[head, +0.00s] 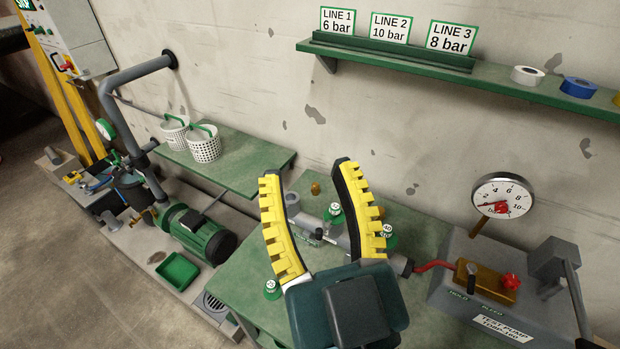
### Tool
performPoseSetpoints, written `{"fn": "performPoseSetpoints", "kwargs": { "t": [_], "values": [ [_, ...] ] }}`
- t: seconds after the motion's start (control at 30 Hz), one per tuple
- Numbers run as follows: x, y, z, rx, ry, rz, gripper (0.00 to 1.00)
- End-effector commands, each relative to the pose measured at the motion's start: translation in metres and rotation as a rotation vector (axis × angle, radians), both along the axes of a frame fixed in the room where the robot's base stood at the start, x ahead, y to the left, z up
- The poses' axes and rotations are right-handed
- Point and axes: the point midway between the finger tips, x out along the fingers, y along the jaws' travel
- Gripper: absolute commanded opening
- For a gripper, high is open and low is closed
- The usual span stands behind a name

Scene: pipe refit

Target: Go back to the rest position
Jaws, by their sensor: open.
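My gripper (308,182) shows in the head view at the lower middle, with yellow toothed inner faces on two dark fingers. The fingers are spread wide apart, and nothing shows between the tips. It is above the green workbench (238,283) and hides part of it. Behind and between the fingers, a grey pipe piece (310,228) lies on the bench. Green-topped weights or bottles stand near it, one between the fingers (334,214), one at the right finger (389,236) and one at the left (271,289).
A test pump with a gauge (503,195) stands at the right, joined by a red hose (433,265). A green wall shelf (490,83) bears line signs and tape rolls. A lower shelf (246,166) holds two white baskets. A green pump (200,232) and tray (177,271) are at left.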

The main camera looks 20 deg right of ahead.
Motion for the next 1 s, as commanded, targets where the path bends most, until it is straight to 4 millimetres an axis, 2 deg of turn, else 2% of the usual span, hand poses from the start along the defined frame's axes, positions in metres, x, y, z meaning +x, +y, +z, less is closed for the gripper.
{"fn": "performPoseSetpoints", "kwargs": {
  "t": [0.13,0.27,0.6,1.0],
  "values": [
    [0.0,0.0,0.004,0.001,0.0,0.0,0.5],
    [0.0,0.0,0.037,0.002,-0.001,0.0,0.5],
    [0.0,0.0,0.19,0.007,-0.001,0.001,0.5],
    [0.0,-0.001,0.363,0.013,-0.001,0.003,0.5]
  ]
}}
